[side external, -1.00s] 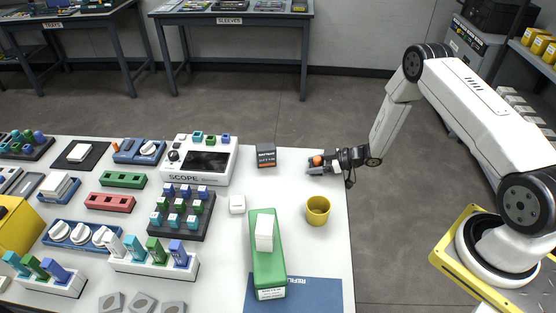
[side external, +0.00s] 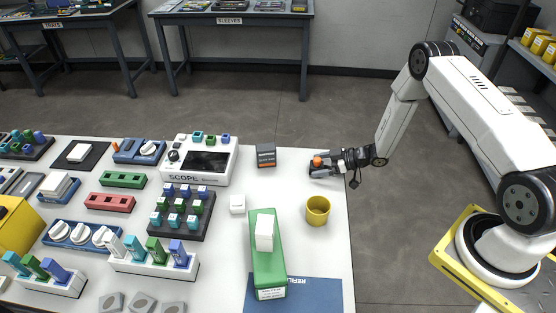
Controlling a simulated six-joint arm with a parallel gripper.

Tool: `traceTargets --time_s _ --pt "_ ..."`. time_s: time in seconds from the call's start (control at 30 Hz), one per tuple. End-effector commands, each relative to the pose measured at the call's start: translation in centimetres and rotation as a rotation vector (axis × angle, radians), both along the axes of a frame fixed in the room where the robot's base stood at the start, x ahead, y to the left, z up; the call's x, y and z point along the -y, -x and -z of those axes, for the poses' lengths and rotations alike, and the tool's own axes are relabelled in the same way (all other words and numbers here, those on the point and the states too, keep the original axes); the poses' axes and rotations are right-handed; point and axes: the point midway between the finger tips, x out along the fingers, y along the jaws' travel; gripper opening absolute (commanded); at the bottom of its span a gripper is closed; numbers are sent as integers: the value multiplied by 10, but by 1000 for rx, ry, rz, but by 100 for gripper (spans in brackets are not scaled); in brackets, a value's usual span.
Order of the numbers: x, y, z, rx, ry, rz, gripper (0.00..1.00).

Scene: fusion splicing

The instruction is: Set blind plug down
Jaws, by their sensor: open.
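My gripper (side external: 322,168) is open, low over the back right part of the white table and pointing left. A small orange piece (side external: 317,161) shows right at its fingertips. I cannot tell whether this is the blind plug, nor whether it touches the fingers. A small dark shape lies under and beside the fingertips, too small to make out. No other thing in view can be picked out as the blind plug.
A dark box with an orange label (side external: 266,155) stands just left of my gripper. A yellow cup (side external: 318,211) stands in front of it. The scope (side external: 200,162), a green block (side external: 266,262) and a blue mat (side external: 318,295) are farther off. Table between box and cup is clear.

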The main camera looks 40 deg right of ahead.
Motion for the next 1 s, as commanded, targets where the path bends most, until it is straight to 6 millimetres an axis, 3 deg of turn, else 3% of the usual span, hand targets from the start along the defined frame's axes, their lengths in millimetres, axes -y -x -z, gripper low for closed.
traceTargets --time_s 0.43,1.0 --pt "29 40 -20 1 0 1 96" --pt "33 45 -23 1 -1 0 96"
